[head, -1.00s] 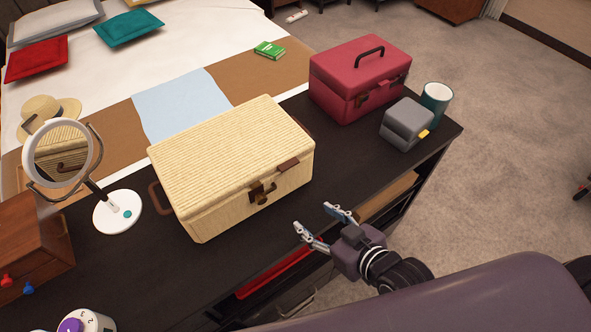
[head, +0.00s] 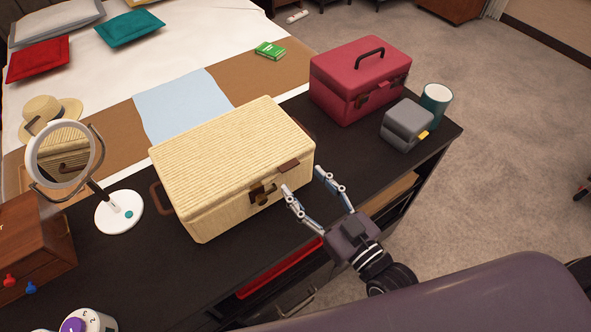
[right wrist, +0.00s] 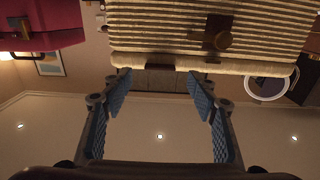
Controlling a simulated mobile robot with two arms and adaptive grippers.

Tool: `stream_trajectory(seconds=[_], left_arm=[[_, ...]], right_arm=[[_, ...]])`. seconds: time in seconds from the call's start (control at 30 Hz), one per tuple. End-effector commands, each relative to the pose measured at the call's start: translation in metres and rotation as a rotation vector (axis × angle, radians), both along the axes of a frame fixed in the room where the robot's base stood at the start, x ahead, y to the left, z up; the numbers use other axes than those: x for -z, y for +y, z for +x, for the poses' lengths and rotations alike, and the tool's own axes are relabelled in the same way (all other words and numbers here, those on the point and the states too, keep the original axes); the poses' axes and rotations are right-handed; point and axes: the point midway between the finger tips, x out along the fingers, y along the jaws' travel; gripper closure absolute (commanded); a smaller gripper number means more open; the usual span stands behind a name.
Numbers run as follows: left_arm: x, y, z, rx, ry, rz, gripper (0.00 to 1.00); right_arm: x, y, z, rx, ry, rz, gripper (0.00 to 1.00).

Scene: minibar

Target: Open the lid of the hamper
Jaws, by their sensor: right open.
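The hamper (head: 228,160) is a cream ribbed wicker case on the dark bench, with its lid down. A dark brass latch (head: 258,193) sits on its front face, with a brown leather tab to the right. My right gripper (head: 303,181) is open and empty in front of the hamper's front face, right of the latch. In the right wrist view, the hamper (right wrist: 205,42) and latch appear upside down, beyond the fingertips (right wrist: 160,82). Nothing is between the fingers. Whether a finger touches the hamper is unclear. My left gripper is not in view.
On the dark bench (head: 130,265), a red case (head: 350,85), a grey box (head: 403,125) and a teal cup (head: 436,98) stand at right. A round mirror (head: 120,212) and a wooden drawer box (head: 35,240) stand at left. The bed lies behind.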

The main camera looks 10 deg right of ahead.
Motion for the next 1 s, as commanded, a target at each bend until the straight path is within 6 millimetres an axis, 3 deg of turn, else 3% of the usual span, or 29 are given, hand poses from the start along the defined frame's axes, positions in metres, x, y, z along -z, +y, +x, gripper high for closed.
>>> stream_trajectory(seconds=[0.3, 0.67, 1.0], left_arm=[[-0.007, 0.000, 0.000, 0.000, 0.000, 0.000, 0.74], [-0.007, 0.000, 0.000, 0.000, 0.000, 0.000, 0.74], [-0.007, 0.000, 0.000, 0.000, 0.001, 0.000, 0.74]], right_arm=[[-0.001, 0.014, 0.035, -0.001, 0.001, 0.001, 0.46], [0.000, 0.016, 0.040, -0.001, 0.002, -0.001, 0.46], [0.000, 0.016, 0.040, -0.001, 0.002, -0.001, 0.83]])
